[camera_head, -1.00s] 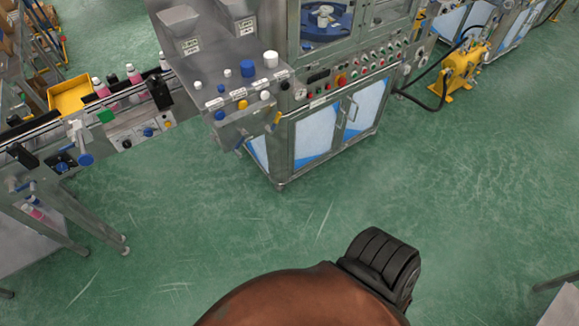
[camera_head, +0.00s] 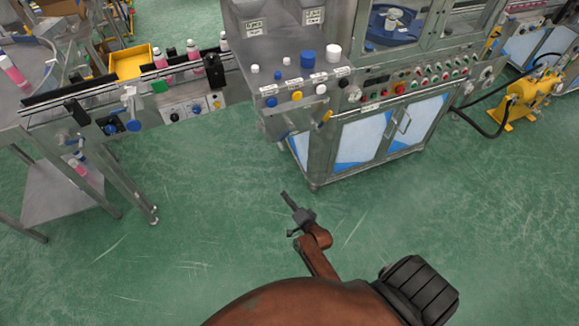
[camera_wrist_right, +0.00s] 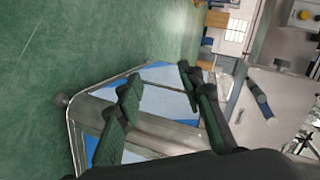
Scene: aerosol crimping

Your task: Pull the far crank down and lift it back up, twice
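Which one is the far crank I cannot tell for sure. In the right wrist view, a blue-gripped handle (camera_wrist_right: 258,92) shows on the machine's panel, right of the fingers. My right gripper (camera_head: 285,195) is over the floor in front of the machine, apart from both handles. The right wrist view shows its fingers (camera_wrist_right: 158,77) spread and empty. My left gripper is not in view.
The steel machine (camera_head: 350,172) with blue-white doors stands ahead. A conveyor (camera_head: 105,88) with pink bottles, a yellow bin (camera_head: 131,62) and blue knobs runs to its left. A yellow pump (camera_head: 527,98) with a black hose stands right. Green floor is clear between.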

